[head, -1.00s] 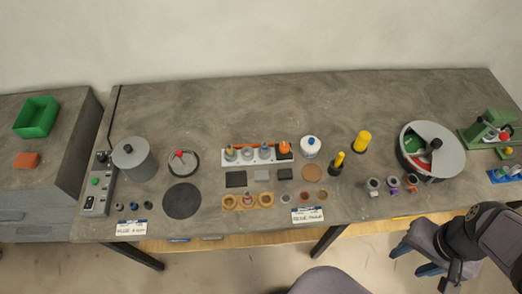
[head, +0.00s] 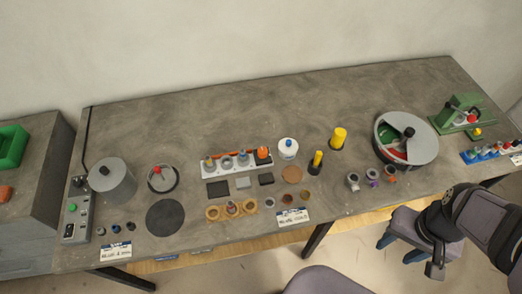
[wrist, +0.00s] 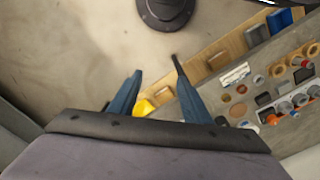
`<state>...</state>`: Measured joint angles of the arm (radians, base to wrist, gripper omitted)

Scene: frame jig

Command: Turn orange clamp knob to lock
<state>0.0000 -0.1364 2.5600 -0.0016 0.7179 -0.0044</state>
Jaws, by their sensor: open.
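A small orange knob (head: 262,152) stands on a dark block at the right end of a white strip, near the middle of the bench. Its fine shape and turn angle are too small to tell. In the wrist view an orange piece (wrist: 272,119) shows at the lower right, beside a row of grey pieces. My gripper (head: 398,249) is in front of the bench's near edge at the right, well away from the orange knob. Its two blue fingers (wrist: 156,66) are spread apart with nothing between them.
A white-and-blue jar (head: 288,149) and yellow posts (head: 338,139) stand to the right of the knob. A round grey dish (head: 422,150) and a green press (head: 455,112) are farther right. The bench's back strip is clear. A dark round base (wrist: 165,10) stands on the floor.

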